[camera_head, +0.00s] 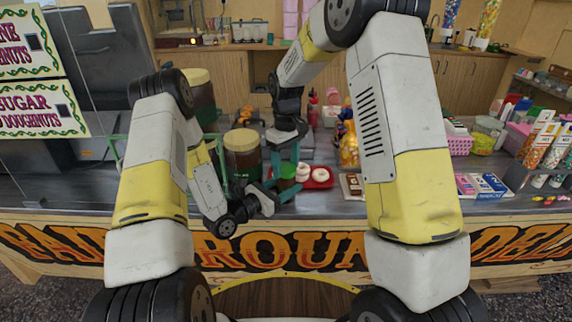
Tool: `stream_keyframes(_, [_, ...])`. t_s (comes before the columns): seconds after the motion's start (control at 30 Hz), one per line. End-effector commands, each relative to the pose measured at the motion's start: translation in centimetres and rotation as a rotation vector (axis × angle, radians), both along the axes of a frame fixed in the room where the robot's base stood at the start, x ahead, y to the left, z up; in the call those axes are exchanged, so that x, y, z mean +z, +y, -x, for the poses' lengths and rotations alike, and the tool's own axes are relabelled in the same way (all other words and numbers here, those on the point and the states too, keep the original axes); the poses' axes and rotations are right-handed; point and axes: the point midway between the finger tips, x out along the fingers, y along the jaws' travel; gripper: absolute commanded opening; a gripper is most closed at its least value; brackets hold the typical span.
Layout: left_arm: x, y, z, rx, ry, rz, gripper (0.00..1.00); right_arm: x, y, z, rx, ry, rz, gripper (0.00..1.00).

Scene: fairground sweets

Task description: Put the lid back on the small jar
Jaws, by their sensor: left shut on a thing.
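A small dark jar (286,184) with a green top (287,171) stands on the counter just left of a red tray. My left gripper (283,187) comes in low from the left and is shut on the small jar, its teal fingers at the jar's sides. My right gripper (286,158) points down from above, its teal fingers apart on either side of the green top. I cannot tell whether they touch it, or whether the green top is a separate lid resting on the jar. My grippers partly hide the jar.
A large brown jar with a beige lid (242,141) stands close on the left, with another large jar (197,90) behind it. The red tray (326,184) holds white doughnuts (303,169). A golden bottle (348,150) stands farther right. The counter's front edge is near.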

Motion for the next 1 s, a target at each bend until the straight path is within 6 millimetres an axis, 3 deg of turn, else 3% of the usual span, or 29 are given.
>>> stream_keyframes(0.03, [0.1, 0.0, 0.0, 0.0, -0.002, 0.001, 0.0, 0.0, 0.0, 0.0, 0.0, 0.0, 0.0, 0.36])
stream_keyframes(0.17, [0.1, 0.0, 0.0, 0.0, -0.002, 0.001, 0.0, 0.0, 0.0, 0.0, 0.0, -0.001, 0.0, 0.1])
stream_keyframes(0.37, [0.1, 0.0, 0.0, 0.0, -0.001, 0.001, 0.0, 0.0, 0.0, 0.0, -0.006, -0.001, 0.0, 0.08])
stream_keyframes(0.4, [0.1, 0.0, 0.0, 0.0, -0.002, 0.001, 0.0, 0.0, 0.0, 0.0, -0.006, -0.001, 0.0, 0.63])
stream_keyframes(0.5, [0.1, 0.0, 0.0, 0.0, -0.001, 0.001, 0.0, 0.0, 0.0, 0.0, -0.006, -0.001, 0.0, 0.82])
stream_keyframes(0.83, [0.1, 0.0, 0.0, 0.0, -0.001, 0.001, 0.0, 0.2, 0.0, 0.0, -0.005, -0.001, 0.0, 0.82])
stream_keyframes(1.0, [0.1, 0.0, 0.0, 0.0, -0.002, 0.001, 0.0, 2.0, 0.0, -0.1, -0.005, -0.005, -0.002, 0.82])
